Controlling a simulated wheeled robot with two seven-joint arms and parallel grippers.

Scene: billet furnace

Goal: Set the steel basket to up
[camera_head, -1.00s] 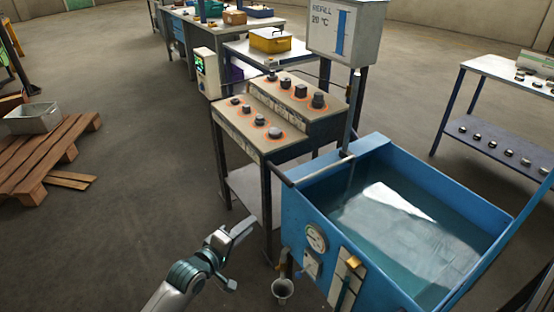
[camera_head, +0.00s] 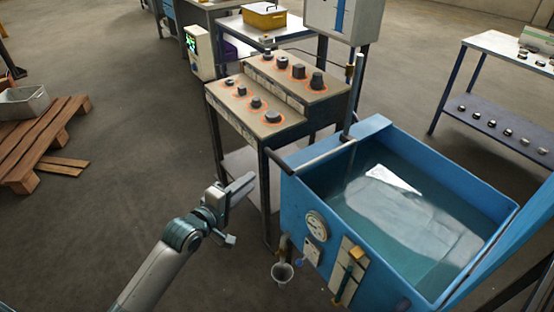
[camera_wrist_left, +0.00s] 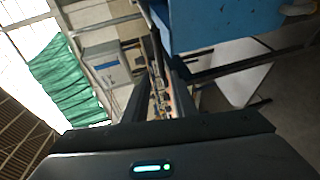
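The blue tank (camera_head: 292,205) of water stands at the right front in the head view. A pale, sharp-edged patch (camera_head: 395,180) shows in its water; I cannot tell whether it is a reflection or something under the surface. No steel basket is clearly seen. The tank's front carries a round gauge (camera_head: 316,224) and a pale panel with a lever, green shaft and orange-yellow top (camera_head: 357,254). My left gripper (camera_head: 243,185) is left of the tank, apart from it and empty. In the left wrist view its fingers (camera_wrist_left: 156,92) stand apart. My right gripper is out of sight.
A stepped console with dark knobs (camera_head: 270,117) stands behind the left gripper. A wooden pallet (camera_head: 38,140) with a grey bin (camera_head: 22,106) lies at left. Floor between pallet and console is clear.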

